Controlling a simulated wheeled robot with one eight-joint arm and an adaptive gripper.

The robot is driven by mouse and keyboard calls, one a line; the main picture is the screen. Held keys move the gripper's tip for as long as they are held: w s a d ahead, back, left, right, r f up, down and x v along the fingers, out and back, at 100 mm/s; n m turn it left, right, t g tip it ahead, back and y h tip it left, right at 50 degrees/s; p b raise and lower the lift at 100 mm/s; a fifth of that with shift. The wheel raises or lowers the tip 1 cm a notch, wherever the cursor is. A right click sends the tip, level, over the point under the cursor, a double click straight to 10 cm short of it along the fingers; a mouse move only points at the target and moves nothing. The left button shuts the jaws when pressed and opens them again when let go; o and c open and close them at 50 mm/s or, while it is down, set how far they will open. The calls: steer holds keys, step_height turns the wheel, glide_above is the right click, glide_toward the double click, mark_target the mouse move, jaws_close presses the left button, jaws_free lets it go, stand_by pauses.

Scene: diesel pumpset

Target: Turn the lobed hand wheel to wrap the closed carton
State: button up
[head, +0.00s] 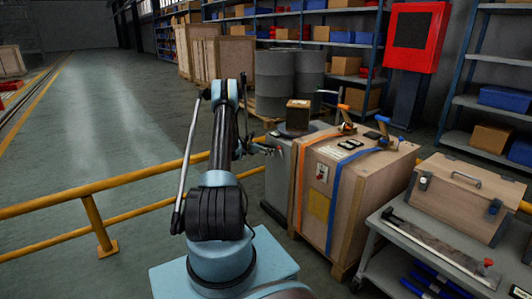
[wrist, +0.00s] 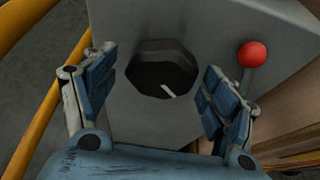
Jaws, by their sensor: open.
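The lobed hand wheel (wrist: 162,68) is a dark knob with a pale pointer line at its lower right. It sits on the sloping face of a grey machine (wrist: 210,25). My gripper (wrist: 158,82) is open, with one blue-padded finger on each side of the wheel. Gaps show between both fingers and the wheel. In the head view my gripper (head: 268,149) is at the left side of the grey machine (head: 276,182), and the wheel cannot be made out there. A small brown carton (head: 298,103) appears on top of the machine; its closure is too small to tell.
A red ball-topped lever (wrist: 252,55) stands close to my right finger. A yellow rail (head: 150,172) runs by the machine. A strapped wooden crate (head: 375,185) stands right of it, then a trolley (head: 395,235) with a wooden case (head: 460,197). Floor at left is clear.

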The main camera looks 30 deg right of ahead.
steer(key=c, duration=1.1)
steer(key=shift+o, duration=0.2)
steer(key=shift+m, duration=0.3)
steer(key=m+t, duration=0.3)
steer(key=m, duration=0.1)
steer(key=m+t+h, duration=0.1)
steer(key=m+t, duration=0.1)
steer(key=m, duration=0.2)
steer(key=shift+s+f+m+t, duration=0.1)
steer(key=shift+s+m+t, duration=0.05)
steer(key=shift+m+t, duration=0.2)
steer(key=o, duration=1.1)
steer(key=shift+c, duration=0.2)
